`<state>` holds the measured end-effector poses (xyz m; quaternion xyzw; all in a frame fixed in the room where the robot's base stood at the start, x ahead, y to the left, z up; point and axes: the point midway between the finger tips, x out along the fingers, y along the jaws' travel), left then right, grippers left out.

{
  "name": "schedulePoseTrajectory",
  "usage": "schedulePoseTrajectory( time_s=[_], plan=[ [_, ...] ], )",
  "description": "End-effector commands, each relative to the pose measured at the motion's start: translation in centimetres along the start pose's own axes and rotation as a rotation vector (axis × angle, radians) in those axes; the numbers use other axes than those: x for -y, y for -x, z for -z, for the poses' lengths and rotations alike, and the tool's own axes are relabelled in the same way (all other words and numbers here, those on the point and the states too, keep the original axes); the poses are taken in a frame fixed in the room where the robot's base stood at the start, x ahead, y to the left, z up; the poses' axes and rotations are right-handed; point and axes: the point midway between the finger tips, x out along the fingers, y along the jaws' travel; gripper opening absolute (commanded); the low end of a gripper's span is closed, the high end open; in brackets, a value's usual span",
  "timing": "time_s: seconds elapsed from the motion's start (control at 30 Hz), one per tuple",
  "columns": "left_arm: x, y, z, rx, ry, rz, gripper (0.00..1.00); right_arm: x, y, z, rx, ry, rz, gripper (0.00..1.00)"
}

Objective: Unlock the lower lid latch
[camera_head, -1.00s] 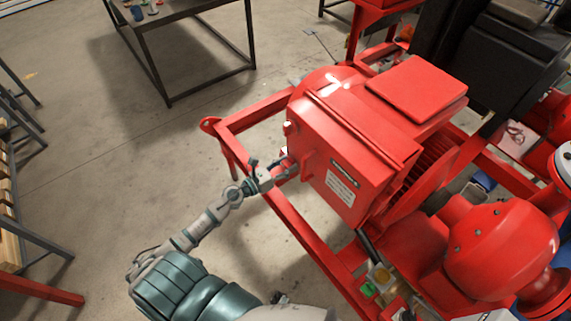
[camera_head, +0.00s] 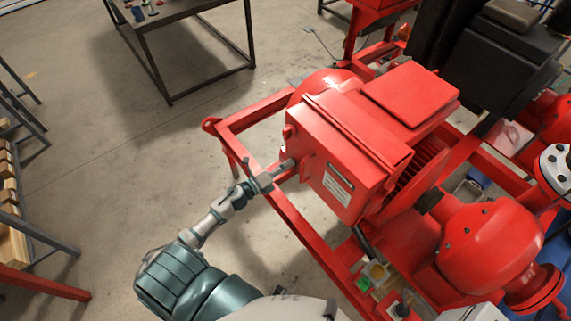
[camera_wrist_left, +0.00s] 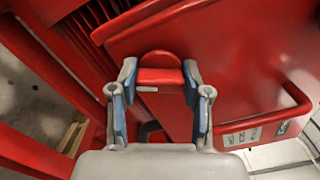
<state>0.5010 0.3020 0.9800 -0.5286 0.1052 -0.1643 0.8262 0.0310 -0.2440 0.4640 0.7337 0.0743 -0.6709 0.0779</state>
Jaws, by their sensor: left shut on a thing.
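The red box (camera_head: 345,150) on the pump skid has a lid with a nameplate and white label on its front. My left gripper (camera_head: 287,166) is at the box's left side, low down, and hides most of the lower latch in the head view. In the left wrist view, the lower lid latch (camera_wrist_left: 160,76) is a red tab with a rounded end. The left gripper's fingers (camera_wrist_left: 160,82) stand on either side of this tab and are shut on it. Another small red latch (camera_head: 289,131) shows higher on the same side. My right gripper is not in view.
The red skid frame (camera_head: 300,227) runs below and beside my left arm. A red rounded pump housing (camera_head: 483,238) stands at the lower right. A dark metal table (camera_head: 190,62) stands at the back left. The floor left of the skid is clear.

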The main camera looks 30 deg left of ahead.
Motion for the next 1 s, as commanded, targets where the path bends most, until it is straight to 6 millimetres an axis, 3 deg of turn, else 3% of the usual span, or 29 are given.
schedulePoseTrajectory(
  time_s=[0.03,0.5,1.0],
  plan=[
    [0.5,-0.1,-0.7,0.011,0.037,0.002,0.13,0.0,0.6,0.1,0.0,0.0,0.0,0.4],
    [0.2,-0.1,-0.6,0.009,0.36,0.003,0.13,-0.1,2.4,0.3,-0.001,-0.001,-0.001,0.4],
    [0.1,-0.1,-0.5,0.008,0.446,0.004,0.13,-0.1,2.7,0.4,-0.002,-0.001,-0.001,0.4]
  ],
)
